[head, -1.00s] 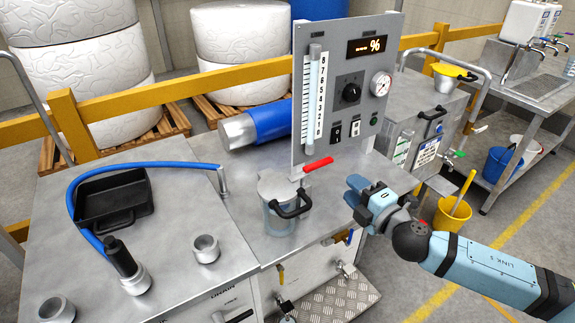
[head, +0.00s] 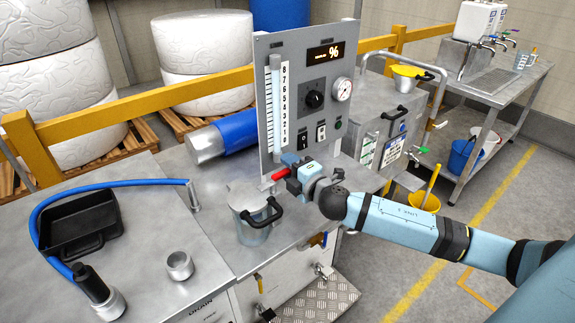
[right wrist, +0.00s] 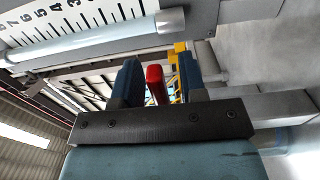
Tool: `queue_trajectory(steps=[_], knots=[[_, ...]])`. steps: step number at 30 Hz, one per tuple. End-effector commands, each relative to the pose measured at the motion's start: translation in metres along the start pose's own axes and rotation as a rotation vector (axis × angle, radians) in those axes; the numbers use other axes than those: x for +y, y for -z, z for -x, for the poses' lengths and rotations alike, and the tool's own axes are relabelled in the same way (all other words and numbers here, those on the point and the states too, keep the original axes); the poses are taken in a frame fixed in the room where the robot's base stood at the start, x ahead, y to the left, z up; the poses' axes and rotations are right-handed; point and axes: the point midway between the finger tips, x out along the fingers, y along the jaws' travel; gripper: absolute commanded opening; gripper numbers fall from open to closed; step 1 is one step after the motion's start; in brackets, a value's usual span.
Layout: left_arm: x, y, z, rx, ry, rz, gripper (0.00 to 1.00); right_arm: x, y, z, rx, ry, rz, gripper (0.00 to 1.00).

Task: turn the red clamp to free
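The red clamp (head: 280,174) is a short red lever at the foot of the grey gauge panel, just behind the lidded metal jug. My right gripper (head: 292,168) is at the clamp's right end, in front of the panel, and covers part of it. In the right wrist view, the red clamp (right wrist: 155,85) stands between the two blue fingers (right wrist: 158,82), with a gap on each side. The gripper is open. My left gripper is not in view.
The metal jug (head: 245,219) with its black handle stands close below the clamp. The gauge panel (head: 305,110) with its sight tube (head: 276,110) rises directly behind. A black tray (head: 80,222) and blue hose (head: 110,183) lie at the left.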

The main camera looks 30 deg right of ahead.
Motion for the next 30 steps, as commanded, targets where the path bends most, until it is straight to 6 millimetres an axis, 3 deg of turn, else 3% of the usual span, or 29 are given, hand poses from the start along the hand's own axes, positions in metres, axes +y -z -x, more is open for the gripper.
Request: queue_trajectory(steps=[11, 12, 17, 25, 30], knots=[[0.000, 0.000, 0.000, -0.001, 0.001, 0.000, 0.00, 0.000, 0.000, -0.007, 0.001, 0.001, 0.000, 0.38], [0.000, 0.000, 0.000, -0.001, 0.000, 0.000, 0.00, 0.000, 0.000, -0.007, 0.001, 0.000, 0.000, 0.36], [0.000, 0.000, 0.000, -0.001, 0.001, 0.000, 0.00, 0.000, 0.000, -0.007, 0.000, 0.000, 0.000, 0.00], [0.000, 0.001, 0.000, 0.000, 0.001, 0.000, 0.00, 0.000, 0.002, -0.008, -0.003, 0.000, -0.001, 0.00], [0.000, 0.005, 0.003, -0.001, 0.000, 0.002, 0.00, 0.002, 0.015, -0.015, -0.029, 0.000, -0.005, 0.00]])
